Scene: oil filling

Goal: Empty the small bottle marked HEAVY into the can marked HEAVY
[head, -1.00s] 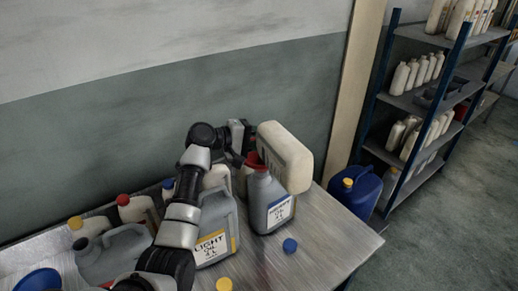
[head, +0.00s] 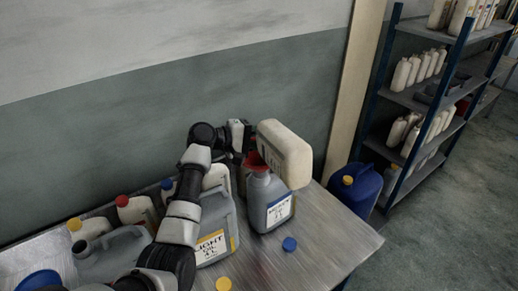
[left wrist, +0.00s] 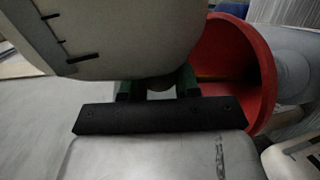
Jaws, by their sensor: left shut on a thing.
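My left gripper (head: 248,142) is shut on a cream-white bottle (head: 285,148), held tipped over at the back right of the metal table. The bottle also fills the upper left of the left wrist view (left wrist: 120,30), above the gripper's green fingers (left wrist: 158,88). A red funnel (head: 253,161) sits in the mouth of a grey can (head: 261,197) with a blue-edged label (head: 279,211). The label's top word is too small to read surely. The funnel shows large in the left wrist view (left wrist: 245,70). The bottle's mouth and any oil flow are hidden. My right gripper is not in view.
A grey can marked LIGHT (head: 213,243) stands left of the blue-labelled can, partly behind my arm. A blue cap (head: 290,244) and a yellow cap (head: 224,284) lie in front. Several capped bottles stand left. A blue jug (head: 355,188) stands beyond the table's right edge.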

